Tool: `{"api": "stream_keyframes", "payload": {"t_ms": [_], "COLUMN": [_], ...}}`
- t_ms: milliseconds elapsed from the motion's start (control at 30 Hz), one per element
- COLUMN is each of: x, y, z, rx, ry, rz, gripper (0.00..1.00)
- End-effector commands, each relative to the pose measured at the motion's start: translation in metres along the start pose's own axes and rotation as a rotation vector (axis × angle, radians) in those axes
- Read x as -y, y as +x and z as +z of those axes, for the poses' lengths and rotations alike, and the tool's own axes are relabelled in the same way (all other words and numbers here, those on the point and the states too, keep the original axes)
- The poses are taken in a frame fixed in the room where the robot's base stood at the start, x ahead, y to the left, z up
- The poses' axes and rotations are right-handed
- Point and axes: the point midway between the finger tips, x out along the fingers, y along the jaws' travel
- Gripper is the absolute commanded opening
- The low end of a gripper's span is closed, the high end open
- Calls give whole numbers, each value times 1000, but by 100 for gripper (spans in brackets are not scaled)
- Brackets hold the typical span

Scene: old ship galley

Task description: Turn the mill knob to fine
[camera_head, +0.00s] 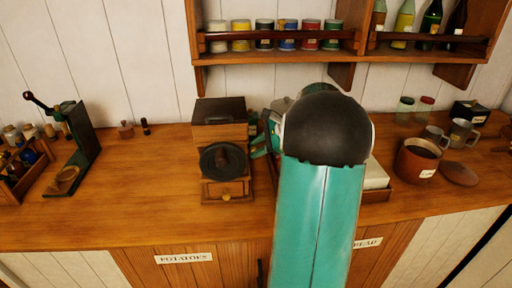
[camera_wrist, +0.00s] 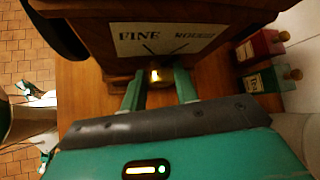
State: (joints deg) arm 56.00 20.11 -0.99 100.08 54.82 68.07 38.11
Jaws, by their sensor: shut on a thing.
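The wooden coffee mill (camera_head: 222,133) stands on the counter in the head view, with a dark round part and a small drawer on its front. In the wrist view its side (camera_wrist: 205,70) bears a pale label (camera_wrist: 166,40) reading FINE at left, with a second, blurred word at right. Dark lines fan out below the words. A small bright brass knob (camera_wrist: 155,75) sits under the label between the green fingers of my gripper (camera_wrist: 158,88), which is shut on it. The knob's exact pointing is unclear. In the head view my arm hides most of the gripper.
A green press (camera_head: 80,148) and a bottle crate (camera_head: 22,165) stand at left. A shelf (camera_head: 280,57) with tins hangs above.

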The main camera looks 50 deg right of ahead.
Motion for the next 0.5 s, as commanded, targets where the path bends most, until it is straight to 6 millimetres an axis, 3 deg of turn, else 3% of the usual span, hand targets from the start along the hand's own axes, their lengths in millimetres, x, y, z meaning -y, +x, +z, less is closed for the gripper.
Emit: {"api": "stream_keyframes", "payload": {"t_ms": [500], "x": [-8], "y": [1], "z": [-1], "rx": [1], "ry": [-339], "rz": [-347], "gripper": [7]}}
